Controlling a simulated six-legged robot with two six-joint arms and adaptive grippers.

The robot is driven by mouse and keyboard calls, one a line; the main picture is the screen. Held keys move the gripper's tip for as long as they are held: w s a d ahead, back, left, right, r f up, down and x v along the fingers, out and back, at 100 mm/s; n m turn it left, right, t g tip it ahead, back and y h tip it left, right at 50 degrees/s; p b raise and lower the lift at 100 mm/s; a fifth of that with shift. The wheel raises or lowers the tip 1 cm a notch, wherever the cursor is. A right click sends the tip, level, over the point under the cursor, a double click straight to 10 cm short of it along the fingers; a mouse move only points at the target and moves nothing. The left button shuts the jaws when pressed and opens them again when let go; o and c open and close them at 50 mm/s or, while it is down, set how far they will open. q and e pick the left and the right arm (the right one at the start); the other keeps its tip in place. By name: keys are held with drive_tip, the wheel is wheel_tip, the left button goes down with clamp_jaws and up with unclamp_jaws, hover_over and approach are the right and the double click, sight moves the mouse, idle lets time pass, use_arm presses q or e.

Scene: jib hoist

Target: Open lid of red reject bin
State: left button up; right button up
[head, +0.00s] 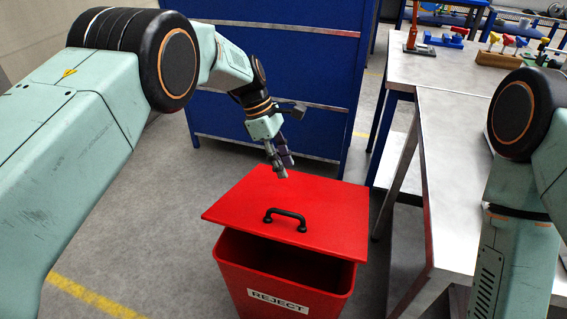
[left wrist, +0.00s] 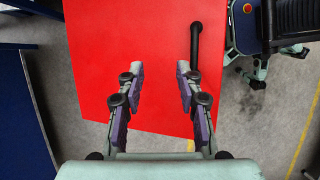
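The red reject bin (head: 268,284) stands on the floor at the lower middle of the head view, with a white REJECT label on its front. Its flat red lid (head: 330,215) sits above the rim, with a dark gap showing under the near edge. A black bar handle (head: 285,219) is near that edge; it also shows in the left wrist view (left wrist: 195,45). My left gripper (head: 282,172) is over the lid's far part, apart from the handle. Its fingers (left wrist: 158,78) are spread and empty above the lid (left wrist: 130,40). My right gripper is out of view.
A blue cabinet (head: 270,75) stands behind the bin. A metal workbench (head: 450,150) is close on the right, with a wooden block of coloured-handled tools (head: 500,58) on it. Grey floor (head: 130,220) is clear left of the bin.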

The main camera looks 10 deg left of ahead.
use_arm(q)
drive_tip(key=v, duration=1.1)
drive_tip(key=shift+r, duration=0.2)
drive_tip(key=shift+s, duration=0.1)
